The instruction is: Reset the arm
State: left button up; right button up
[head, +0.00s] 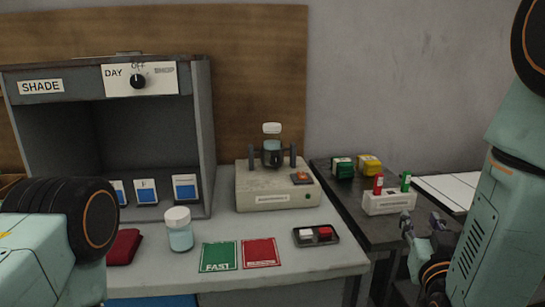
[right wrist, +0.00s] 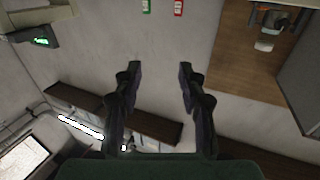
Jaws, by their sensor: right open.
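My right gripper (head: 421,222) is low at the right in the head view, in front of the dark side bench and below the white rack. In the right wrist view its two fingers (right wrist: 160,70) stand apart with nothing between them. My right arm comes down along the right edge of the head view. My left arm shows only as a thick link and black joint at the lower left. Its gripper is out of the picture.
A white rack (head: 388,203) with red and green pieces stands on the side bench (head: 345,195). On the main table are a grey SHADE booth (head: 205,130), a lidded jar (head: 179,232), a device (head: 260,190) holding a bottle, and a small black tray (head: 300,241).

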jog(key=s+a+f+n+g+y, duration=0.1)
jog(key=s+f+g, duration=0.15)
jog(key=f, duration=0.35)
jog(key=s+a+f+g+y, duration=0.1)
jog(key=a+f+g+y, duration=0.15)
jog(key=f, duration=0.35)
jog(key=s+a+f+n+g, duration=0.1)
jog(key=s+f+g, duration=0.7)
jog(key=s+f, duration=1)
jog(key=shift+s+a+g+y, duration=0.15)
jog(key=shift+a+g+y, duration=0.15)
jog(key=shift+y, duration=0.15)
jog(key=s+f+g, duration=0.1)
jog(key=s, duration=0.3)
jog(key=s+f+g, duration=0.1)
jog(key=s+f, duration=0.1)
jog(key=s, duration=0.2)
jog(key=s+f+g, duration=0.1)
jog(key=s+f, duration=0.1)
jog(key=s, duration=0.2)
jog(key=shift+s+a+f+n+g, duration=0.2)
jog(key=shift+a+f+n+g, duration=0.05)
jog(key=shift+n+g, duration=0.05)
jog(key=shift+s+f, duration=0.1)
jog(key=shift+s, duration=0.2)
jog(key=shift+c, duration=1.7)
jog(key=shift+w+a, duration=0.1)
jog(key=shift+w, duration=0.05)
